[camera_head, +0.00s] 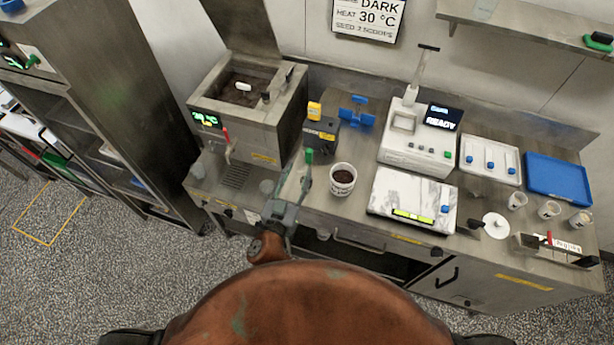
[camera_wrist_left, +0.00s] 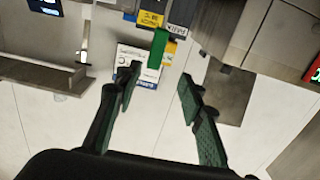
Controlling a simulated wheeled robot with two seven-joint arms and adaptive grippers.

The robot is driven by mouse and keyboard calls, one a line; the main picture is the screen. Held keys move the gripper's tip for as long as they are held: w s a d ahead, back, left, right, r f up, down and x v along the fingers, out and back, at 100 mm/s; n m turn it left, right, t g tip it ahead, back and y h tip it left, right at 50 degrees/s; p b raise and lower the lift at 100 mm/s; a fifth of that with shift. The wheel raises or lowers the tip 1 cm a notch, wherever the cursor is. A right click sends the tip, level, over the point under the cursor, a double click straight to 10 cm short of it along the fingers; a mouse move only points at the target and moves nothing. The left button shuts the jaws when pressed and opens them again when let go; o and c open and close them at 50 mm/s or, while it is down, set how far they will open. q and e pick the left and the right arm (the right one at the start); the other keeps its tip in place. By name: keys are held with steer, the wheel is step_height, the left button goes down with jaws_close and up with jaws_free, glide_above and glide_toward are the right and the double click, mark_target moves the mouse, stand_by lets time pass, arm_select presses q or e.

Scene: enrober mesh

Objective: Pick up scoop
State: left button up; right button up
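A narrow green upright piece (camera_head: 309,155), which looks like the scoop's handle, stands in front of a black box with yellow labels (camera_head: 322,131) on the counter. In the left wrist view the green piece (camera_wrist_left: 158,48) lies beyond the fingertips, between their lines. The scoop's bowl cannot be made out. My left gripper (camera_head: 297,182) is just in front of the green piece in the head view. Its fingers (camera_wrist_left: 157,84) are spread in the left wrist view with nothing between them. My right gripper is not in view.
A steel melting tank (camera_head: 250,135) with a red-handled tap stands left. A cup of dark stuff (camera_head: 342,179) is close right of my left gripper. Further right are a marble slab (camera_head: 395,190), a READY machine (camera_head: 408,150) and a blue tray (camera_head: 558,178).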

mark_target(308, 155)
arm_select(q)
steer(key=x, duration=0.4)
steer(key=d+x, duration=0.1)
steer(key=x, duration=0.2)
steer(key=shift+s+r+p, duration=0.1)
steer(key=shift+r+p, duration=0.15)
steer(key=shift+p, duration=0.15)
steer(key=shift+w+d+f, duration=0.1)
steer(key=shift+w, duration=0.3)
steer(key=shift+s, duration=0.1)
jaws_close()
